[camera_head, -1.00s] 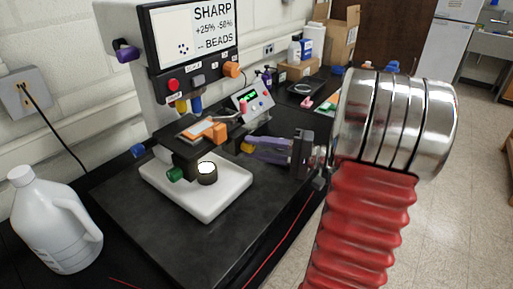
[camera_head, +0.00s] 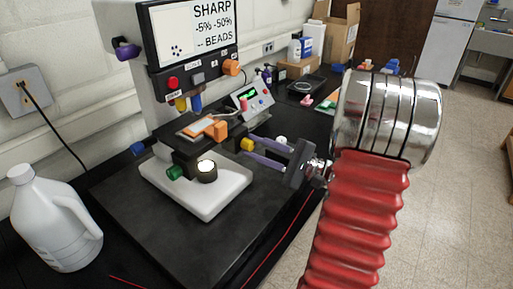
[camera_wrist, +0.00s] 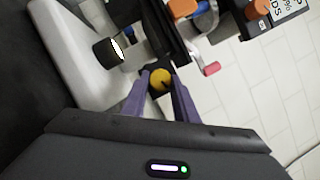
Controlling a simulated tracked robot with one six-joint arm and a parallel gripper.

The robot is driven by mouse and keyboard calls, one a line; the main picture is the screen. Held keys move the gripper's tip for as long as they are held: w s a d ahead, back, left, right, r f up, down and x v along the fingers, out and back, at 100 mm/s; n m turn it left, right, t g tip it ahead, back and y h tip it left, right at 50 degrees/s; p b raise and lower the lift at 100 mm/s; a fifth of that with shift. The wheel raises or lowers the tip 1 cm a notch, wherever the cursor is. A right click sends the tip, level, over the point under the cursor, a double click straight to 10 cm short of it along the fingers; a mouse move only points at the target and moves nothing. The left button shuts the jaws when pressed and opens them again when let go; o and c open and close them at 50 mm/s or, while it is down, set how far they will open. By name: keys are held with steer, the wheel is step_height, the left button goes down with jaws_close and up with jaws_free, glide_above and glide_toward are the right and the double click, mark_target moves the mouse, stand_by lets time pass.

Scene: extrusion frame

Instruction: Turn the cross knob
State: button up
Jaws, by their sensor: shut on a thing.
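The knob in my jaws is yellow (camera_head: 247,144) and sits on the right side of a microscope-like instrument's dark stage (camera_head: 185,154). It also shows in the wrist view as a round yellow knob (camera_wrist: 160,79) between two purple fingers. I take it to be the cross knob. My gripper (camera_head: 252,147) reaches in from the right, shut on this knob; the fingers hide its sides. The wrist view shows my gripper (camera_wrist: 161,84) closed around it. The instrument's screen (camera_head: 193,30) reads "SHARP", "-5% -50%" and "BEADS", with a few dark dots at its left.
Near the held knob are an orange block (camera_head: 217,130), a green knob (camera_head: 174,173) and a dark cylinder with a bright top (camera_head: 207,171). A small control box (camera_head: 252,101) stands behind. A white jug (camera_head: 55,220) stands at the left. Bare black bench lies in front.

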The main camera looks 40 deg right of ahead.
steer(key=shift+a+f, duration=0.1)
steer(key=shift+f, duration=0.15)
steer(key=o, duration=0.7)
steer(key=shift+c, duration=0.2)
steer(key=o, duration=0.4)
steer(key=shift+r, duration=0.15)
steer(key=v, duration=1.4)
